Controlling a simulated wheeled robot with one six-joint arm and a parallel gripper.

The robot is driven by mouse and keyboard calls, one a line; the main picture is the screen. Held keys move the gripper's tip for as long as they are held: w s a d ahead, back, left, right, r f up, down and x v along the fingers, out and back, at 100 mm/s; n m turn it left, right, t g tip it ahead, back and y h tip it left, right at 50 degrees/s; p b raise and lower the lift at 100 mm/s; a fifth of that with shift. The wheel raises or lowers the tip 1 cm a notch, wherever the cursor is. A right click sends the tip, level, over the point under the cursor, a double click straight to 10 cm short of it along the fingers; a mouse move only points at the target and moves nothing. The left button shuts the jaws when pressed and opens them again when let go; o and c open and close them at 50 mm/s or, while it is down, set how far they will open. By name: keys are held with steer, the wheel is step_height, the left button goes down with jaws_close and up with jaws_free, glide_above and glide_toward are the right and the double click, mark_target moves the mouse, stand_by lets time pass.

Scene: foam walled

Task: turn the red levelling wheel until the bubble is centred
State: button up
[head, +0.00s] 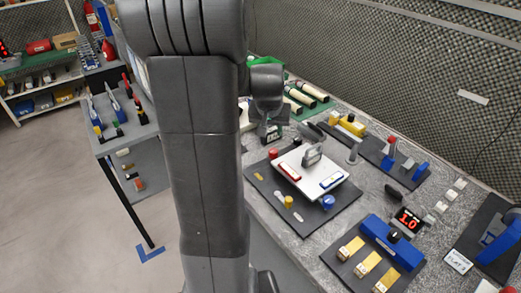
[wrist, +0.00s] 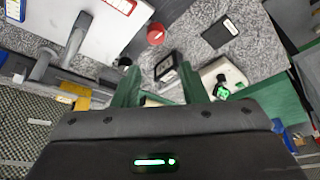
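The red levelling wheel (head: 273,153) stands at the far left corner of a white plate (head: 318,163). In the wrist view the red wheel (wrist: 156,34) lies ahead of the fingertips, beside the plate's edge (wrist: 128,32). My gripper (wrist: 160,78) is open, its two green fingers apart, with no wheel between them. In the head view my gripper (head: 270,132) is just behind the red wheel, partly hidden by my arm. A red-framed vial (head: 289,172) and a blue-framed vial (head: 331,181) lie on the plate. Their bubbles are too small to read.
A yellow wheel (head: 288,201) and a blue wheel (head: 327,201) stand at the plate's near side. A grey handle (head: 313,153) rises from the plate. A small dark box (wrist: 168,68) shows between the fingers. A blue fixture (head: 393,240) stands at the right.

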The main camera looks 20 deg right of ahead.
mark_target(273, 151)
steer(key=x, duration=0.4)
steer(key=p+x, duration=0.1)
steer(key=x, duration=0.4)
steer(key=p+x, duration=0.1)
steer(key=x, duration=0.3)
steer(key=shift+d+f, duration=0.35)
steer(key=shift+d, duration=0.05)
steer(key=c, duration=0.7)
